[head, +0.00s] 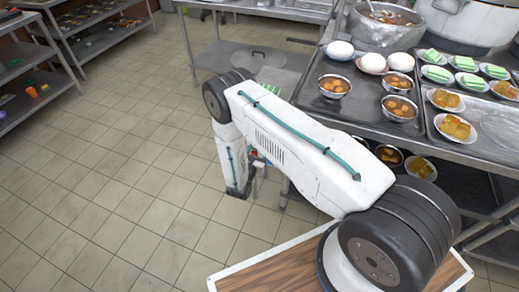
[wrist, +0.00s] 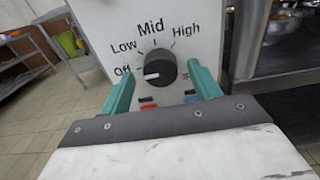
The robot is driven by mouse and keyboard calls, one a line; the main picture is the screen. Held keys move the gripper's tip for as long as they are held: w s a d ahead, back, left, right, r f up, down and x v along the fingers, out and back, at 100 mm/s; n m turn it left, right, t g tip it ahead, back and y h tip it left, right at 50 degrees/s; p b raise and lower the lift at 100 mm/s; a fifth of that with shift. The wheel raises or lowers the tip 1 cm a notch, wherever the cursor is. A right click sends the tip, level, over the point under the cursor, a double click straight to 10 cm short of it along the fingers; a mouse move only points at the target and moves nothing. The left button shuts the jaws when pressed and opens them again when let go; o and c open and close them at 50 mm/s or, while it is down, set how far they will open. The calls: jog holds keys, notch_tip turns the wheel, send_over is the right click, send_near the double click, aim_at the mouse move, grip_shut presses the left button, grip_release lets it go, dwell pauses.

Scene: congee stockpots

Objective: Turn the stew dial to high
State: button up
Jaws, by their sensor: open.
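The stew dial (wrist: 160,68) is a dark round knob on a pale panel (wrist: 208,18) in the wrist view. Labels Off, Low, Mid and High curve around it from left to upper right. A white mark on the knob points left, toward Off. My gripper (wrist: 160,70) is open, with one teal finger on each side of the knob. Gaps show between the fingers and the knob. The left finger partly covers the Off label's surroundings. The dial cannot be made out in the head view.
Red and blue marks (wrist: 147,103) sit below the dial. In the head view, a metal counter (head: 470,152) holds bowls, plates and a large pot (head: 372,30). Shelves (head: 45,50) stand at the left. The tiled floor (head: 110,190) between is clear.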

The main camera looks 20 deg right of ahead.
jog(key=shift+w+d, duration=0.2)
jog(key=c, duration=1)
